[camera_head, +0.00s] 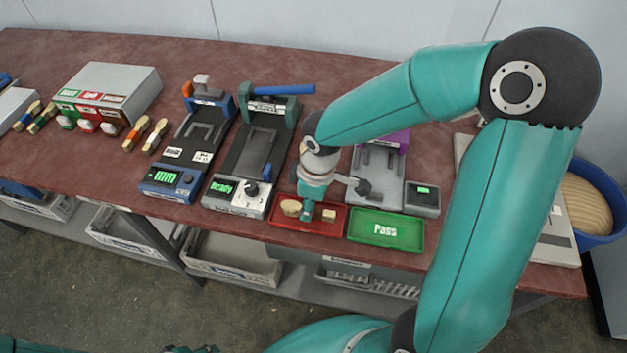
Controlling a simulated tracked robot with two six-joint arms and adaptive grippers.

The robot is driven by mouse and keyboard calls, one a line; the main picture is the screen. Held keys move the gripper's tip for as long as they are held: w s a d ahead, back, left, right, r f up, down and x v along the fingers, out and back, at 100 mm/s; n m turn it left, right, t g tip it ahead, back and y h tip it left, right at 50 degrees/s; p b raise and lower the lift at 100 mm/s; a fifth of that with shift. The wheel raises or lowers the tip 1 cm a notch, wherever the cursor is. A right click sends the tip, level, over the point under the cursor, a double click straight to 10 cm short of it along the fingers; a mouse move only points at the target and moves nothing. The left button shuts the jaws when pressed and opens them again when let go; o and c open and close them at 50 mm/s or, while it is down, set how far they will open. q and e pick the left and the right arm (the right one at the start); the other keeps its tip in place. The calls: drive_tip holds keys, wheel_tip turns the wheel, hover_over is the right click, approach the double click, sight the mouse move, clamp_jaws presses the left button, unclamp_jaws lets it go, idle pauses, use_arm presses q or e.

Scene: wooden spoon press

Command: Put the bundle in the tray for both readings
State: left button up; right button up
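A light wooden bundle lies in the red tray (335,228). Its rounded end (290,207) shows on the left and its blunt end (328,215) on the right. A narrow teal piece covers its middle; I cannot tell whether this is a band or part of my gripper. My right gripper (309,204) points down directly over the bundle, and its fingertips are not clear enough to show whether they grip it. My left gripper (190,349) is barely in view at the bottom edge, away from the table. The green tray (385,229), marked "Pass", is empty beside the red one.
Two press-like devices (188,150) (255,150) stand left of the trays. A grey fixture (377,175) with a small display (423,198) stands behind the green tray. Several banded bundles (135,134) lie farther left near a grey box (120,82). A blue bin (590,205) is at right.

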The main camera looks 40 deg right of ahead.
sight(315, 209)
wheel_tip(315, 209, up, 10)
drive_tip(key=shift+s+d+f+p, duration=0.15)
drive_tip(key=shift+s+d+p, duration=0.2)
drive_tip(key=shift+s, duration=0.1)
